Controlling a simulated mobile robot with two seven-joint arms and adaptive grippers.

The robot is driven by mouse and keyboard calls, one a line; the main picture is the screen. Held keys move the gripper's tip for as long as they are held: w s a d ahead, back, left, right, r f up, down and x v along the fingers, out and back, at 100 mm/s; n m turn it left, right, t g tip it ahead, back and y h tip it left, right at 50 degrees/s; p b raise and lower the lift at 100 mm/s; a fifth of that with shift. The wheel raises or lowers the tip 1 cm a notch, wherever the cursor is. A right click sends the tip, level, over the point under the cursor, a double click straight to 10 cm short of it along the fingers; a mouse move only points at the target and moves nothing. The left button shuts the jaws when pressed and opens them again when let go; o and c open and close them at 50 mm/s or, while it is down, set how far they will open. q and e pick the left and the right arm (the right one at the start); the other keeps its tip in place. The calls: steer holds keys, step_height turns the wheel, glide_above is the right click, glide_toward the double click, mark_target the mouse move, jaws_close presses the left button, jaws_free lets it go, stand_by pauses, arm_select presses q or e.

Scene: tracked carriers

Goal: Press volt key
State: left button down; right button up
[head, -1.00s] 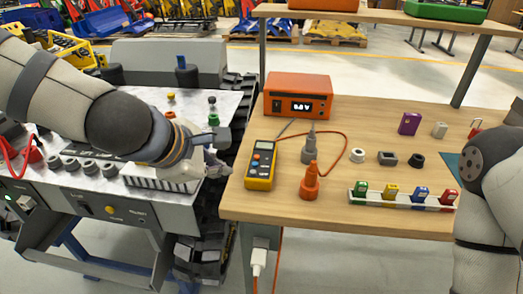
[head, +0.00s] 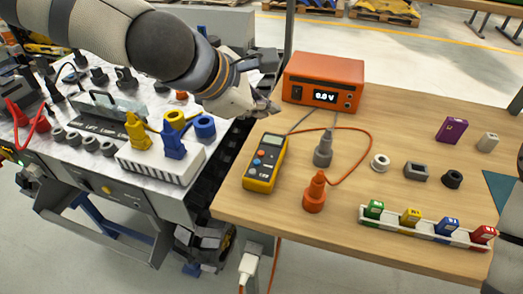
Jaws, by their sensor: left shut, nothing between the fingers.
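The yellow handheld meter (head: 264,163) lies on the left part of the wooden bench, with a dark face, a small display at its top and a few small coloured keys. The key labels are too small to read. My left gripper (head: 270,108) is shut and empty. In the picture it is just above the meter's far end and left of the orange supply box (head: 322,82), whose display reads 0.0 V. I see no contact with the meter; the gripper's height over the bench is hard to tell. My right gripper is out of view.
A grey plug (head: 323,153) and an orange plug (head: 314,195) with a cable stand right of the meter. A white rack (head: 425,231) of coloured blocks lies at the front right. A tracked carrier's panel (head: 85,165) with yellow and blue connectors is at left.

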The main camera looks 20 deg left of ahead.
mark_target(261, 153)
arm_select(q)
step_height(261, 153, down, 8)
steer(key=shift+r+b, duration=0.1)
steer(key=shift+b, duration=1.05)
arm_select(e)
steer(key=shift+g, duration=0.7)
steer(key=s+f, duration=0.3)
arm_select(q)
steer(key=shift+f, duration=0.35)
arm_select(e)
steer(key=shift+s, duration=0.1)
arm_select(q)
steer(key=shift+f, duration=0.45)
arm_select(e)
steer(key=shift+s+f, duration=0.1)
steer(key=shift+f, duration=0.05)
arm_select(q)
steer(key=shift+r, duration=0.1)
steer(key=shift+r+p, duration=0.5)
steer(key=shift+r, duration=0.4)
steer(key=shift+f, duration=0.1)
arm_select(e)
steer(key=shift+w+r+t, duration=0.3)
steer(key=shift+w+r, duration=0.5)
